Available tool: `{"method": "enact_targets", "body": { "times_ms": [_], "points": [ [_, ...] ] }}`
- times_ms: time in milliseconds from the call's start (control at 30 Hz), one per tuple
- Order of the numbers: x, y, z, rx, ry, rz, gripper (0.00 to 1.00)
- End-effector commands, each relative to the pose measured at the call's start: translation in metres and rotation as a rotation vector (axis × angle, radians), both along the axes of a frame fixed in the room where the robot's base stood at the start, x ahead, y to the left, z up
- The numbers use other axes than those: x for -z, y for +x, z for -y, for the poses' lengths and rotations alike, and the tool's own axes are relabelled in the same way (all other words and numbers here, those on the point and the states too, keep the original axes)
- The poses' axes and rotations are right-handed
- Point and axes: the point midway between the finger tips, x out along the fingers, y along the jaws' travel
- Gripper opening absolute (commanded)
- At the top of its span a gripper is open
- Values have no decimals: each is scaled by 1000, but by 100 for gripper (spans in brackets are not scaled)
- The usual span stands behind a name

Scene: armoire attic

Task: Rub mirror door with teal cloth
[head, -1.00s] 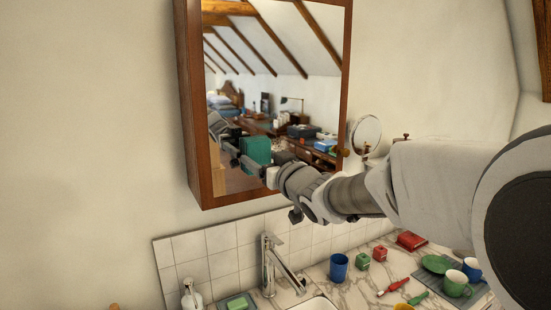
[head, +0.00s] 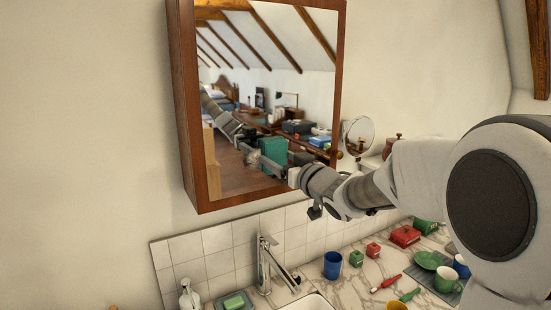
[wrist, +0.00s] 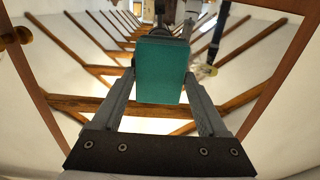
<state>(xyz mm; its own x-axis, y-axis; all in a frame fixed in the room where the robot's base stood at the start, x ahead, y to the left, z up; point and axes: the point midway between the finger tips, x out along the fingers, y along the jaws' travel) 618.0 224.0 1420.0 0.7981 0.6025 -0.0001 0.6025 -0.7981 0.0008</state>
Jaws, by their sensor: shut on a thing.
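The mirror door (head: 225,165) is a wood-framed panel on the wall cabinet above the sink; it also fills much of the wrist view (wrist: 90,75), reflecting beams and my arm. My gripper (head: 276,160) is in front of the lower part of the mirror, right of its middle. In the wrist view my gripper (wrist: 161,85) is shut on the teal cloth (wrist: 162,75), which looks like a thick folded block between the fingers. In the head view the teal cloth (head: 273,152) shows against the glass. Whether it touches the glass I cannot tell.
Below are a faucet (head: 266,265), a soap dish (head: 235,302) and a marble counter. A blue cup (head: 333,265), red boxes (head: 405,237) and a tray with green and blue dishes stand to the right. A small round mirror (head: 357,135) is right of the cabinet.

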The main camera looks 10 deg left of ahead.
Motion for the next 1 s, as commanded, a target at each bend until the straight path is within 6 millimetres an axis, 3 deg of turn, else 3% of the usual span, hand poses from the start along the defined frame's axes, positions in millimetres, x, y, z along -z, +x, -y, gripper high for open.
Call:
{"method": "enact_targets", "body": {
  "times_ms": [533, 1000],
  "points": [
    [0, 20, 29, 2, 2, 1, 32],
    [2, 3, 3, -1, 0, 2, 32]
  ]
}}
